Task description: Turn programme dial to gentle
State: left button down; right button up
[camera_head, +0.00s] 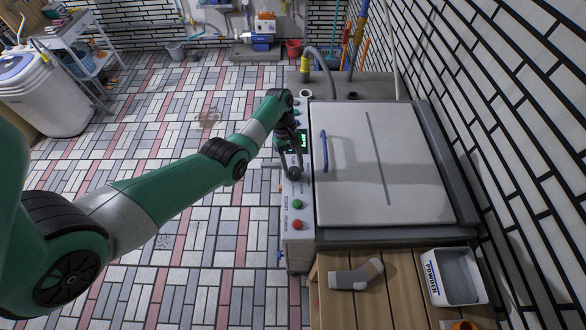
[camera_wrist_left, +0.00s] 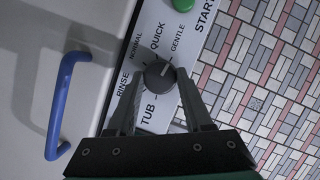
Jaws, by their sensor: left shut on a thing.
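The programme dial (camera_wrist_left: 158,76) is a dark round knob on the white control panel, ringed by the words RINSE, NORMAL, QUICK, GENTLE and TUB. A small pale mark on its face seems to point to the upper right of the left wrist view, roughly toward GENTLE (camera_wrist_left: 178,39); I cannot tell its exact setting. My left gripper (camera_wrist_left: 160,88) is shut on the dial, one finger on each side. In the head view the dial (camera_head: 294,174) shows at the fingertips of my left gripper (camera_head: 291,167). My right gripper is not in view.
A blue handle (camera_head: 323,151) stands on the white lid (camera_head: 405,170) beside the panel. Green (camera_head: 298,204) and red (camera_head: 297,224) buttons lie nearer on the panel. The tiled floor at left is open.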

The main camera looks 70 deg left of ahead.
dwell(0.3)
pick_arm(q)
jog(key=shift+c, duration=1.5)
grip_release()
jog(key=p+v, duration=0.2)
jog(key=v, duration=0.9)
jog(key=shift+r, duration=0.3)
jog(key=shift+w, duration=0.1)
